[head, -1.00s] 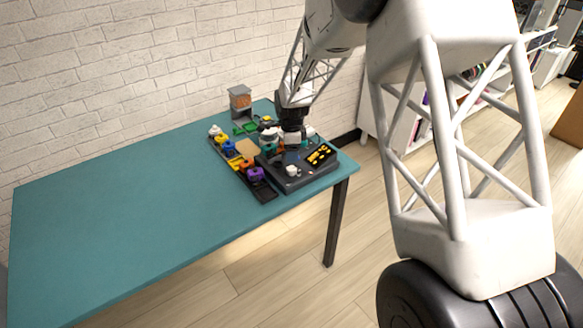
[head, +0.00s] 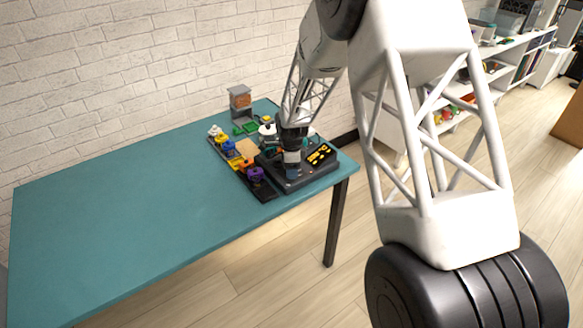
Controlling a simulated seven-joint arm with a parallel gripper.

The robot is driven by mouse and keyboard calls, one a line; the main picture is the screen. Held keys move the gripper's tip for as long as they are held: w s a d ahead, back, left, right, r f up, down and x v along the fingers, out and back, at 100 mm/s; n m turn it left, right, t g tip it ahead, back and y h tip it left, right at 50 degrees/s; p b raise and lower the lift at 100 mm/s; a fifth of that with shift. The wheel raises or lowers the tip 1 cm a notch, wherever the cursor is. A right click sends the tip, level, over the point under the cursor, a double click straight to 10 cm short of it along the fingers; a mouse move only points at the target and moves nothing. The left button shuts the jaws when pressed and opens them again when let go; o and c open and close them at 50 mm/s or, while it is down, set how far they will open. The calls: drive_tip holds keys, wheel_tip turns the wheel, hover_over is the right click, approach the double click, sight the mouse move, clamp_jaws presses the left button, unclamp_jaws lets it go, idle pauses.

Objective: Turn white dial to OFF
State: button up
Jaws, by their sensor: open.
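The dark control box (head: 314,175) sits at the right end of the teal table. A black panel (head: 321,154) with yellow markings is on its right side. My gripper (head: 292,174) points down over the front left part of the box, where the white dial stood in view earlier. The gripper now hides the dial, so its pointing direction and any contact with the fingers cannot be seen. The gripper is open; its fingertips are small and dark at this distance.
A dark tray (head: 262,192) with several coloured pieces runs along the left of the box. Behind are a white round item (head: 267,134), a green item (head: 247,128) and a grey dispenser (head: 240,100). The table's left side (head: 120,210) is clear.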

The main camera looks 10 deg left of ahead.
drive_tip(key=c, duration=0.9)
drive_tip(key=shift+n, duration=0.4)
drive_tip(key=n, duration=0.9)
drive_tip(key=shift+n, duration=0.3)
drive_tip(key=n, duration=0.4)
drive_tip(key=shift+n, duration=0.3)
drive_tip(key=n, duration=0.5)
